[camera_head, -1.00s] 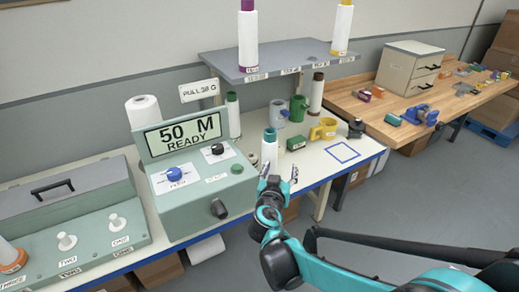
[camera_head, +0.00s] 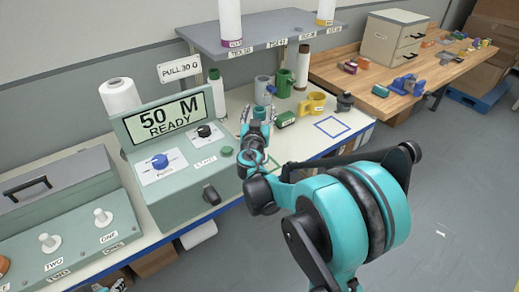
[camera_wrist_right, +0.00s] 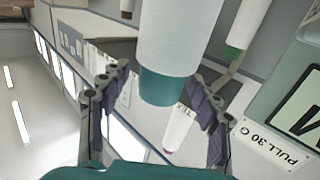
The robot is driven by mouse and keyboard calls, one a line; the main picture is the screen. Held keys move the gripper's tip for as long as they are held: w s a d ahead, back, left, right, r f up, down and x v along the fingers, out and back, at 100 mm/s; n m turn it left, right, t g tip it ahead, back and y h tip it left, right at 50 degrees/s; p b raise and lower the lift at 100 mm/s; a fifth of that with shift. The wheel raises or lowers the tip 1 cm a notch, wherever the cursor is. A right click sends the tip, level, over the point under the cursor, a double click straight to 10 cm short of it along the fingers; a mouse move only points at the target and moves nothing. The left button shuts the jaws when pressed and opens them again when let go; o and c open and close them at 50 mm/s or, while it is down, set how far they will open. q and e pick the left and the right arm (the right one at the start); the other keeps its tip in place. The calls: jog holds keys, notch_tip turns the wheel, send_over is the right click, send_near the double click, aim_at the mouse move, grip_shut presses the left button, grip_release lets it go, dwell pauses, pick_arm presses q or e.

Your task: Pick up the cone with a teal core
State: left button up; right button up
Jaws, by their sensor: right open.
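The white cone with a teal core (camera_wrist_right: 180,40) fills the upper middle of the right wrist view. Its teal end (camera_wrist_right: 163,88) lies between the two fingers of my right gripper (camera_wrist_right: 155,82), which is open with gaps beside the cone. In the head view my right gripper (camera_head: 257,122) is at the cone's place on the table, and only the teal top (camera_head: 259,112) shows clearly. The cone's lower part is hidden behind my gripper and wrist. I cannot tell whether either finger touches it.
The green machine (camera_head: 185,165) with its display stands close left of the gripper. A green box (camera_head: 285,119), yellow mug (camera_head: 312,104), grey mug (camera_head: 263,90) and green mug (camera_head: 284,82) stand close behind and right. A shelf (camera_head: 262,36) hangs above. A blue square outline (camera_head: 332,127) is clear.

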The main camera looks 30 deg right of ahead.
grip_shut()
jog(key=shift+r, duration=0.15)
